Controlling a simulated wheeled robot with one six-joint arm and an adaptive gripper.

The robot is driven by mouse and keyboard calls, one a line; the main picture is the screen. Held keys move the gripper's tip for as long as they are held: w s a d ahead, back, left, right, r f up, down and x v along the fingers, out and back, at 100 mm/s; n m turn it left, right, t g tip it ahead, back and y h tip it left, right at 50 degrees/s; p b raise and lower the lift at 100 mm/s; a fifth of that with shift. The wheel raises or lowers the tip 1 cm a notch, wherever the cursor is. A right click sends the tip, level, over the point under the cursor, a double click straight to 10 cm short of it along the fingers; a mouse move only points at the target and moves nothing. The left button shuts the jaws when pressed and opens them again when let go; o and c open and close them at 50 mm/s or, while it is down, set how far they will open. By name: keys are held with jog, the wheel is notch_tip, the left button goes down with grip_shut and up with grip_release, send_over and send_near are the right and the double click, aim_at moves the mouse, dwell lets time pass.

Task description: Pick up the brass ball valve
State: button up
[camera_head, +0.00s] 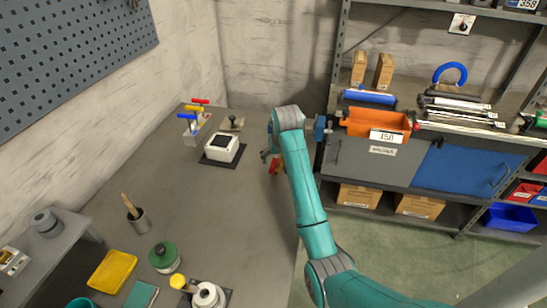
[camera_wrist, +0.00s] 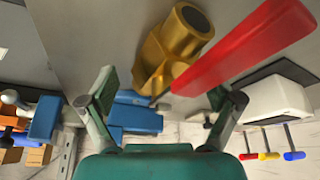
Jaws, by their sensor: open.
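The brass ball valve (camera_wrist: 172,48) shows large in the wrist view, at the upper middle. It has a gold body with a dark round opening, and a long red lever handle (camera_wrist: 245,50) reaching to the upper right. In the head view only a small red part (camera_head: 274,166) shows beside my arm; the brass body is mostly hidden there. My gripper (camera_wrist: 163,88) is open, with one finger on each side of the picture's middle. The valve appears just past the fingertips, and nothing is held between them. I cannot tell whether a finger touches the handle.
A blue vise (camera_wrist: 135,115) is at the bench's right edge (camera_head: 322,127). A white box with a dark screen (camera_head: 222,146) stands left of my gripper, with a block of coloured levers (camera_head: 197,128) behind. The grey bench (camera_head: 215,210) is clear in its middle.

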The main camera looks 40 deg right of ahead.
jog(key=shift+w+d+f, duration=0.1)
jog(key=shift+w+f, duration=0.05)
jog(key=shift+f, duration=0.35)
grip_shut()
